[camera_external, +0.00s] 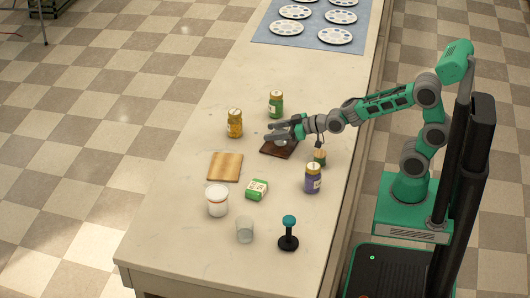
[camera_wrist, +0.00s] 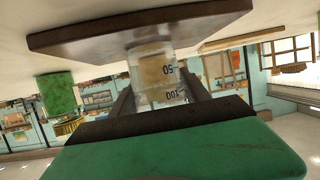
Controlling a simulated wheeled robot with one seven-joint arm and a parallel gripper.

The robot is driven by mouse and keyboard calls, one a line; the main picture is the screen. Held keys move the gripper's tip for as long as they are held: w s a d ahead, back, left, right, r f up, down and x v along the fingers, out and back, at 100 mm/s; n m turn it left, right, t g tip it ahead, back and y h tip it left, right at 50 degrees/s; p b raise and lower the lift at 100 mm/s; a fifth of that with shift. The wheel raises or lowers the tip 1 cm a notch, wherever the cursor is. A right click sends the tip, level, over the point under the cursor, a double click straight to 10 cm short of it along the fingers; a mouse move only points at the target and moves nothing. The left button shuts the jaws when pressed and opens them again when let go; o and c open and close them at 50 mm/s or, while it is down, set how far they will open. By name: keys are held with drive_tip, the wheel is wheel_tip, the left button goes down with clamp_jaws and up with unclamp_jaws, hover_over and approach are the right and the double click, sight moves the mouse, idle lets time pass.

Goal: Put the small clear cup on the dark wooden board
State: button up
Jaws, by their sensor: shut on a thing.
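The small clear cup (camera_wrist: 152,72) with dark volume marks is held between the two fingers of my gripper (camera_wrist: 157,90). The wrist view is upside down, so the dark wooden board (camera_wrist: 90,38) shows above the cup there. The cup's base meets or nearly meets the board's top face; I cannot tell whether it bears on it. In the external view my gripper (camera_external: 271,130) is low over the dark board (camera_external: 270,151), and the fingers mostly hide the cup (camera_external: 281,142).
A green jar (camera_external: 276,104) and a yellow jar (camera_external: 235,123) stand close to the board. A small jar (camera_external: 319,158) and a purple jar (camera_external: 313,178) stand nearer my base. A light board (camera_external: 225,166), green box (camera_external: 256,189), white tub (camera_external: 217,200) and clear beaker (camera_external: 244,229) are also there.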

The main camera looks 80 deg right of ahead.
drive_tip(key=o, duration=1.4)
drive_tip(key=shift+o, duration=0.2)
drive_tip(key=shift+r+p, duration=0.15)
drive_tip(key=shift+p, duration=0.15)
drive_tip(key=shift+s+r, duration=0.15)
drive_tip(key=shift+s, duration=0.15)
drive_tip(key=p+v, duration=0.4)
drive_tip(key=v, duration=0.7)
drive_tip(key=shift+s+p, duration=0.2)
drive_tip(key=shift+p, duration=0.2)
